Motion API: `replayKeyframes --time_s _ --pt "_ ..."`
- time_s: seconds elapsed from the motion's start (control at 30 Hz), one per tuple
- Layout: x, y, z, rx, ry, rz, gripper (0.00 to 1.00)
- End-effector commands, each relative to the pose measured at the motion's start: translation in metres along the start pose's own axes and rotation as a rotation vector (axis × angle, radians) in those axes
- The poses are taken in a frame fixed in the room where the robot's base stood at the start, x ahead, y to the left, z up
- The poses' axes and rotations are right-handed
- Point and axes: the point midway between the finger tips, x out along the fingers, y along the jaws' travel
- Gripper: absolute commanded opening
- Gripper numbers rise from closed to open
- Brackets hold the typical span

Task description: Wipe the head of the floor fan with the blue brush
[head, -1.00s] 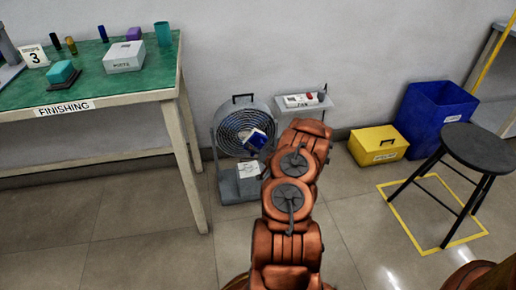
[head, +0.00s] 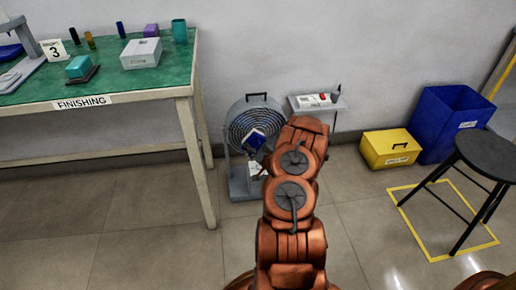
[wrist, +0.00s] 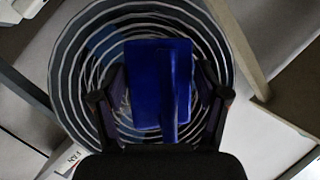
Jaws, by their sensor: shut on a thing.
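The floor fan (head: 236,122) stands on the floor against the wall, right of the green table, with a round grey wire-ringed head. Its head fills much of the wrist view (wrist: 72,70). My gripper (wrist: 160,95) is shut on the blue brush (wrist: 147,75), which lies in front of the fan head. In the head view the brush (head: 257,139) overlaps the right part of the fan head. I cannot tell whether it touches the guard. My gripper is mostly hidden behind my orange arm in the head view.
The green finishing table (head: 110,88) stands left of the fan. A small wall shelf (head: 318,104) with small items is close on the fan's right. A yellow box (head: 390,148), a blue bin (head: 450,120) and a black stool (head: 490,155) stand further right. The front floor is clear.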

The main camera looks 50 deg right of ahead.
Motion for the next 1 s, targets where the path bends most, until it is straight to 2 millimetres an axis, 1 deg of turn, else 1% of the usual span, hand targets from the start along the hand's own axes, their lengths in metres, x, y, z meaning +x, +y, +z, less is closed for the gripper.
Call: replayKeyframes --time_s 0.17,0.37,0.53,0.9,1.0 --pt "0.003 -0.008 0.006 0.001 -0.001 0.000 0.41" --pt "0.005 -0.009 0.003 0.000 0.001 0.001 0.41" --pt "0.003 -0.004 -0.001 -0.001 0.004 0.002 0.41" --pt "-0.006 0.017 -0.017 0.000 0.007 0.004 0.41" --pt "-0.008 0.020 -0.019 0.000 0.006 0.003 0.41"
